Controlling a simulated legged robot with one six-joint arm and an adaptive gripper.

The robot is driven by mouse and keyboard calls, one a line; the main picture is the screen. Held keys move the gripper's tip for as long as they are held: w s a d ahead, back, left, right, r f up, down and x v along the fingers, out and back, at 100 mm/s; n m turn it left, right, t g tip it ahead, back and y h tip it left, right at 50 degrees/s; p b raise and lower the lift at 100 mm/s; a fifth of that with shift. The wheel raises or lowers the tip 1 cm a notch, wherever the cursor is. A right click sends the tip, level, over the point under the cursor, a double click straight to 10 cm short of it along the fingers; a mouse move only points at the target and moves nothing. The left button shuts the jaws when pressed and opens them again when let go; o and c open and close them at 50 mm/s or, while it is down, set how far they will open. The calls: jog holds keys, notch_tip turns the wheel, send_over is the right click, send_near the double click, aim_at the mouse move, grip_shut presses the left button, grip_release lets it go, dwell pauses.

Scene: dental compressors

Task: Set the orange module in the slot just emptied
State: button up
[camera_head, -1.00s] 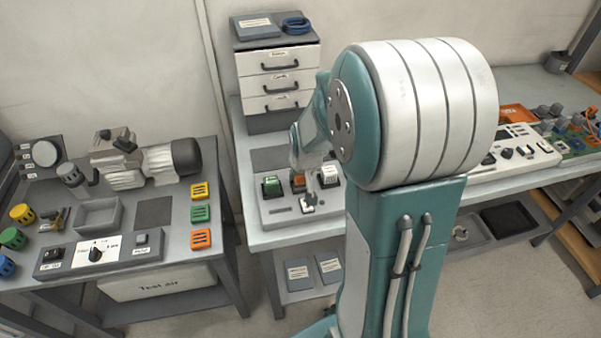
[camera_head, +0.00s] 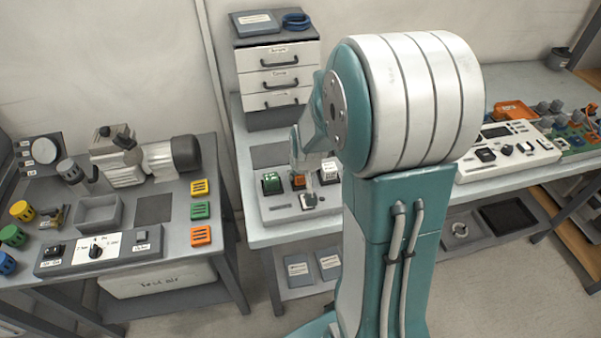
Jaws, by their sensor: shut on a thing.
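An orange module (camera_head: 298,181) with a pale top is at the middle of a grey holder (camera_head: 275,213) on the centre bench. It stands between a green module (camera_head: 271,184) and a white module (camera_head: 329,171). A dark square spot (camera_head: 308,201) shows at the holder's front, just below the gripper. I cannot tell whether the module is lifted or seated.
The left bench holds a yellow block (camera_head: 200,188), a green block (camera_head: 200,210), an orange block (camera_head: 201,235), an empty grey tray (camera_head: 98,213) and a switch panel (camera_head: 100,250). A drawer unit (camera_head: 277,75) stands behind the holder. My arm hides the centre bench's right part.

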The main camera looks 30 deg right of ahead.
jog(key=o, duration=1.2)
jog(key=shift+o, duration=0.5)
jog(key=shift+o, duration=0.4)
jog(key=shift+r, duration=3.45)
